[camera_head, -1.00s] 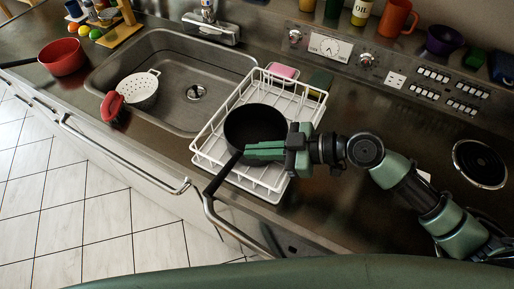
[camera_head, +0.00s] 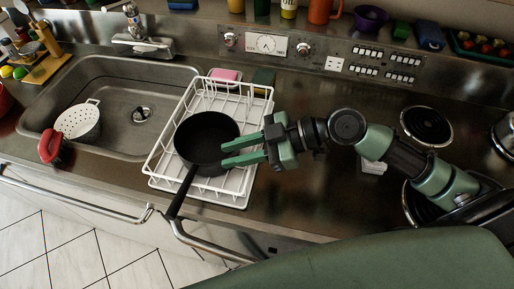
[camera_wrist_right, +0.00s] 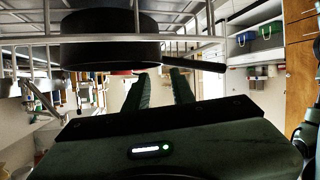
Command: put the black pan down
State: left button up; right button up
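The black pan (camera_head: 205,138) sits in the white wire dish rack (camera_head: 245,188), and its handle (camera_head: 181,192) sticks out over the rack's front edge toward the lower left. My right gripper (camera_head: 226,153) is open, its two green fingers apart, at the pan's right side with the tips close to the rim. I cannot tell whether they touch it. In the right wrist view the dark pan (camera_wrist_right: 110,40) shows by the rack wires, near the open, empty fingers (camera_wrist_right: 158,76). My left gripper is not in view.
The sink (camera_head: 120,135) with a white colander (camera_head: 78,122) lies left of the rack. A pink sponge (camera_head: 225,75) is behind the pan. Coil burners (camera_head: 427,126) are at the right. The counter between rack and burners is mostly clear.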

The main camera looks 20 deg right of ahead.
jog(key=b+v, duration=0.1)
jog(key=v, duration=0.5)
jog(key=shift+d+r+b, duration=0.2)
jog(key=shift+d+b, duration=0.1)
jog(key=shift+b, duration=0.1)
jog(key=shift+s, duration=0.15)
